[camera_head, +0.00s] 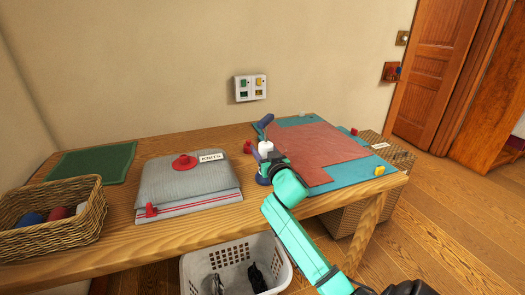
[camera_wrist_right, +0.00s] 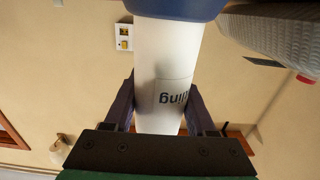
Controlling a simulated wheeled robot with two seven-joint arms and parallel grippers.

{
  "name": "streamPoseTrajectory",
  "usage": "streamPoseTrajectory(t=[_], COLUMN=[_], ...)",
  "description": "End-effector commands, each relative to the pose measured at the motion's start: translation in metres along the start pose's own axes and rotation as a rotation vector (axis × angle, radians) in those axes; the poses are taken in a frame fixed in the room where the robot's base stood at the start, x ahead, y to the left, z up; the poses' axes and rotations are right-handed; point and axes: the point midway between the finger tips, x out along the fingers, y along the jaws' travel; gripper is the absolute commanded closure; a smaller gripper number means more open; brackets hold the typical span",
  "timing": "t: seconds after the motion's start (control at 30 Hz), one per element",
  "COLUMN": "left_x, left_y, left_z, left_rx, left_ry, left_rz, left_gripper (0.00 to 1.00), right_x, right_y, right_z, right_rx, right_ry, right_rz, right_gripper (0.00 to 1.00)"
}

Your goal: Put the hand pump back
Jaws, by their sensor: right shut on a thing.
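The hand pump (camera_head: 265,147) has a white body and blue parts; it is upright above the wooden table, at the left edge of the teal mat. In the right wrist view its white cylinder (camera_wrist_right: 168,60) carries dark lettering, with a blue end at the top of the picture. My right gripper (camera_head: 266,165) is shut on the white cylinder, with a finger on either side (camera_wrist_right: 160,110). I cannot tell whether the blue base touches the table. My left gripper is not in view.
A grey folded knit (camera_head: 185,183) with red pieces lies left of the pump. A red cloth (camera_head: 310,145) lies on the teal mat (camera_head: 350,172). A wicker basket (camera_head: 60,238) and green mat (camera_head: 95,163) are at left. A white basket (camera_head: 205,265) stands under the table.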

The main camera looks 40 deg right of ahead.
Motion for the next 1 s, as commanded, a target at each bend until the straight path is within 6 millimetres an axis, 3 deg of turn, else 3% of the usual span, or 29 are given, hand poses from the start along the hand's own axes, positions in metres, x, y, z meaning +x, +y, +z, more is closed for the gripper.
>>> streamPoseTrajectory(t=[0.07, 0.1, 0.13, 0.17, 0.57, 0.67, 1.0], left_x=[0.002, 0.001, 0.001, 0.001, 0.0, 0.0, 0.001], left_y=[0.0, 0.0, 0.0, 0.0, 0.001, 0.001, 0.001], left_z=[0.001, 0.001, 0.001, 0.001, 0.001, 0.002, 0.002], left_rx=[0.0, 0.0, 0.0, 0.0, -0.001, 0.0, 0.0], left_ry=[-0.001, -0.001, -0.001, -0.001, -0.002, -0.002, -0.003], left_rz=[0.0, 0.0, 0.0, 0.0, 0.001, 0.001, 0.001], left_gripper=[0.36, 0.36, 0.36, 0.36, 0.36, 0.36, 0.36], right_x=[0.0, 0.0, 0.0, 0.0, -0.005, -0.018, -0.09], right_y=[0.0, 0.0, 0.0, 0.0, 0.0, -0.001, 0.0], right_z=[0.001, 0.002, 0.001, 0.001, -0.001, 0.0, 0.001], right_rx=[0.0, 0.0, 0.0, 0.0, 0.001, 0.001, 0.001], right_ry=[0.004, 0.0, 0.0, 0.0, 0.0, -0.001, -0.002], right_rz=[0.0, 0.0, 0.0, 0.0, -0.001, -0.002, 0.001], right_gripper=[1.0, 0.29, 0.17, 0.14, 0.14, 0.14, 0.14])
